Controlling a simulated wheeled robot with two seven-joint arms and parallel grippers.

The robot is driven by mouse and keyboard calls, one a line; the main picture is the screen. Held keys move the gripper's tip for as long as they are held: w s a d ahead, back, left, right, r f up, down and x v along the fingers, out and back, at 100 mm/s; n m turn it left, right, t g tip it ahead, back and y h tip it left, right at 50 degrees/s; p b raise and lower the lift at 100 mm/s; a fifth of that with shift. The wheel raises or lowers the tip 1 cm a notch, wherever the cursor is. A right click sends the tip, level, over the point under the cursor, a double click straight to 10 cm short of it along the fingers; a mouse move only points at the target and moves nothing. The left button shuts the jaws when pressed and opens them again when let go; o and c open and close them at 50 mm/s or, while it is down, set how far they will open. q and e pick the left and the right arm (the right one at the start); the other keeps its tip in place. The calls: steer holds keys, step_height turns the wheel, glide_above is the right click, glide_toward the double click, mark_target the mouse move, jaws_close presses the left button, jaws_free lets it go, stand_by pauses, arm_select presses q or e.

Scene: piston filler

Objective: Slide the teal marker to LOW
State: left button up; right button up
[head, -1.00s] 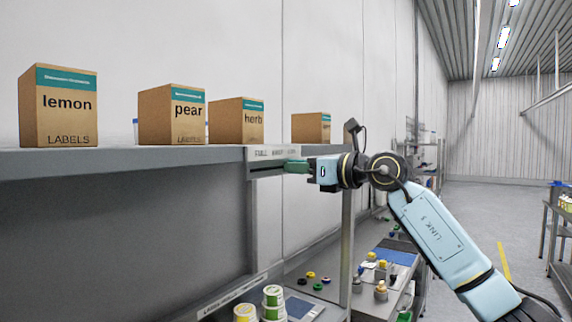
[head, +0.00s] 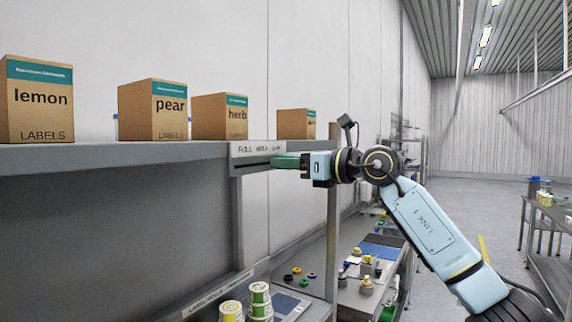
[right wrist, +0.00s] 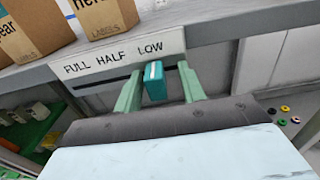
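The teal marker (right wrist: 154,84) stands out from a dark slot under the label plate (right wrist: 120,60), which reads FULL, HALF, LOW from left to right. It sits below the word LOW, near the slot's right end. My right gripper (right wrist: 163,90) has its green fingers on either side of the marker. The right finger is clearly apart from it; the left finger is close beside it, and I cannot tell whether they touch. In the head view my right gripper (head: 285,162) is at the plate's right end and its fingers hide the marker. My left gripper is out of view.
The plate is on the front edge of a grey shelf (head: 110,155). Boxes marked lemon (head: 38,115), pear (head: 153,120) and herb (head: 220,125) stand on it, with another box beyond. A post (head: 333,240) and a lower bench with small knobs are below.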

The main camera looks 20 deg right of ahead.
steer(key=b+v, duration=0.3)
steer(key=v, duration=0.9)
steer(key=shift+s+d, duration=0.15)
steer(key=shift+d, duration=0.05)
steer(key=shift+f, duration=0.1)
